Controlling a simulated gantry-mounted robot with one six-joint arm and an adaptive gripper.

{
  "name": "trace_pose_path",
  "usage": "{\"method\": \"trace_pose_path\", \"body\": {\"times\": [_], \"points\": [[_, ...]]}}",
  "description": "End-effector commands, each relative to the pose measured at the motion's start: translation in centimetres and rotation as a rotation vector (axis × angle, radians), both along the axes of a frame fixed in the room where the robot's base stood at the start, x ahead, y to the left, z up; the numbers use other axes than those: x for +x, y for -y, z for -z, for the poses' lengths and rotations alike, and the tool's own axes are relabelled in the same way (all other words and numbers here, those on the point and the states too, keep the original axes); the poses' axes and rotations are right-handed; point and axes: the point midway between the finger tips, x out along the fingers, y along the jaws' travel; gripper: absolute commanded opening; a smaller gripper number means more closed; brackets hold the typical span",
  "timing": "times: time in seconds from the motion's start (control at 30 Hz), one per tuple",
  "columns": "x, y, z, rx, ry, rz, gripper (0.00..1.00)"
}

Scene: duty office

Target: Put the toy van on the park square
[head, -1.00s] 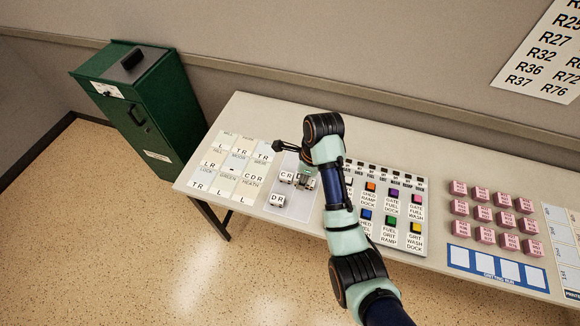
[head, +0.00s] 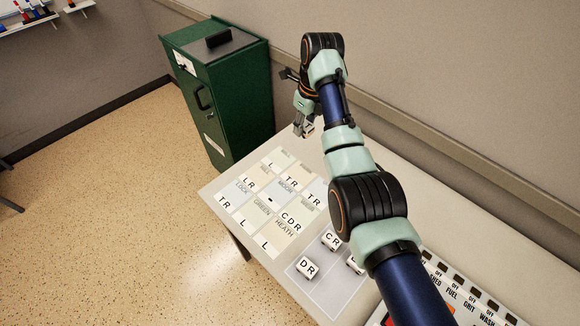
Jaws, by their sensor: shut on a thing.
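My gripper (head: 302,128) points down at the far edge of the table, beyond the grid of lettered squares (head: 243,217). It is shut on a small pale toy van (head: 309,130), which is partly hidden by the fingers and too small to read. The held van appears above the table; the exact height is unclear. The squares carry names such as LOCK, MOOR, GREEN and HEATH, and letter pieces such as TR, LR and CDR lie on them. I cannot make out which square reads PARK; some of the labels are too small.
White vans marked DR (head: 307,268) and CR (head: 331,240), and another partly hidden van (head: 354,265), stand on a pale mat (head: 328,293). A tall green cabinet (head: 232,100) stands close beyond the table's left end. My arm covers the table's middle.

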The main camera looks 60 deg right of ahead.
Motion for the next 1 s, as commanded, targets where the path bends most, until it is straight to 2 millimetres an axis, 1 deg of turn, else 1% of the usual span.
{"method": "trace_pose_path", "body": {"times": [0.13, 0.17, 0.23, 0.27, 0.5, 0.6, 0.63, 0.73, 0.93, 1.0], "points": [[0.1, 0.0, 0.0, 0.001, -0.001, 0.006, 0.05], [0.1, 0.0, 0.2, 0.001, -0.002, 0.006, 0.05], [0.0, 0.0, 1.4, 0.003, -0.002, 0.006, 0.05], [0.0, 0.0, 2.2, 0.004, -0.003, 0.006, 0.05], [0.0, 0.0, 10.0, 0.004, -0.003, 0.005, 0.05], [0.0, 0.0, 12.5, 0.002, -0.002, 0.004, 0.05], [0.0, 0.0, 13.0, 0.002, -0.002, 0.004, 0.05], [0.0, 0.1, 14.1, 0.001, -0.001, 0.004, 0.05], [0.0, 0.1, 14.6, 0.001, -0.001, 0.004, 0.05], [0.0, 0.0, 15.6, 0.002, -0.002, 0.004, 0.05]]}}
